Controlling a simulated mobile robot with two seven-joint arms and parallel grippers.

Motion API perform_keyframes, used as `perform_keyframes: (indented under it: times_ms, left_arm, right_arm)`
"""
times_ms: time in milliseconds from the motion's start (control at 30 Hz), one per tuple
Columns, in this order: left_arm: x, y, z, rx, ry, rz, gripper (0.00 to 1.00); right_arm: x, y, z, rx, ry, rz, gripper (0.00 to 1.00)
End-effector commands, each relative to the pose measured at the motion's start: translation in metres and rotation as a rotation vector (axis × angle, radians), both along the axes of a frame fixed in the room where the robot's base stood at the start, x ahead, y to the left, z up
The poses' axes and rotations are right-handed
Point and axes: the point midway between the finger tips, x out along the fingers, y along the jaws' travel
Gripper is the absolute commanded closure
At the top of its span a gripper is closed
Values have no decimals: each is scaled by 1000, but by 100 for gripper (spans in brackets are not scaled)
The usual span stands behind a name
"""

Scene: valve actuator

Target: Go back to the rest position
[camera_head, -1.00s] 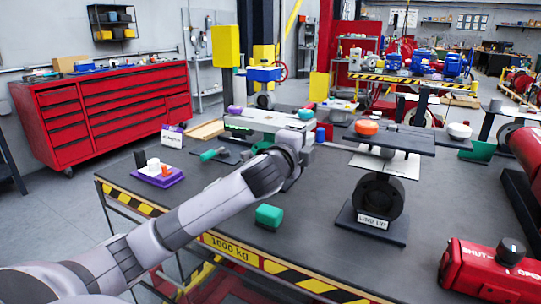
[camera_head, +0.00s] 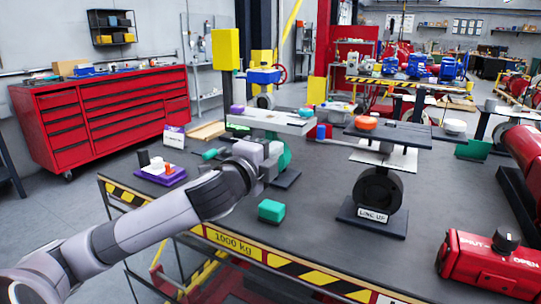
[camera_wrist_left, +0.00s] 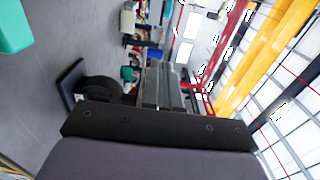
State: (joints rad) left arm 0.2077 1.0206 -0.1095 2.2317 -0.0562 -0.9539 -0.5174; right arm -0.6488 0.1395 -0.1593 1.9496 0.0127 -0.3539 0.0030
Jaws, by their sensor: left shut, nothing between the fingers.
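My left arm reaches in from the lower left in the head view. Its gripper (camera_head: 272,150) is over the dark workbench (camera_head: 320,185), in front of a teal valve part (camera_head: 284,160) that it partly hides. In the left wrist view the gripper's fingers (camera_wrist_left: 165,85) point away from the camera. They are shut with nothing held. My right gripper is not in view.
A green block (camera_head: 271,210) lies near the bench's front edge. A black "LINE UP" valve stand (camera_head: 376,190) and a red actuator (camera_head: 490,265) stand to the right. A purple tray (camera_head: 160,175) is at left. A red cabinet (camera_head: 105,110) stands behind.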

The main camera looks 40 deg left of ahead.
Motion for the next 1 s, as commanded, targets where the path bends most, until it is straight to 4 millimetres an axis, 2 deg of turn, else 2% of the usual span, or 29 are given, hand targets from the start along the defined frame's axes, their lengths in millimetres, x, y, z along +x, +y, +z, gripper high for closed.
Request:
perform_keyframes:
  times_ms: [367, 467, 567, 667, 800, 867, 900, 1000]
  left_arm:
    - [-7, 0, 0, 0, 1, -1, 100]
    - [-8, -2, -7, -20, 14, 1, 100]
    - [-12, -9, -37, -104, 66, 9, 100]
    - [-26, -22, -87, -256, 163, 37, 100]
    - [-62, -47, -168, -515, 333, 120, 100]
    - [-82, -59, -198, -622, 406, 166, 100]
    - [-97, -68, -217, -693, 455, 200, 100]
    - [-137, -90, -258, -859, 574, 299, 100]
  right_arm:
    - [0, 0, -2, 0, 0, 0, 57]
    - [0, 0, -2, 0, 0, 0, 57]
    - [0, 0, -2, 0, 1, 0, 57]
    - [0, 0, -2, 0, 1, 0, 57]
    - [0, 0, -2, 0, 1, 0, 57]
    - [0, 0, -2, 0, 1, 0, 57]
    - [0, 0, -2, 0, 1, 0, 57]
    - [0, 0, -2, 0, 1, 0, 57]
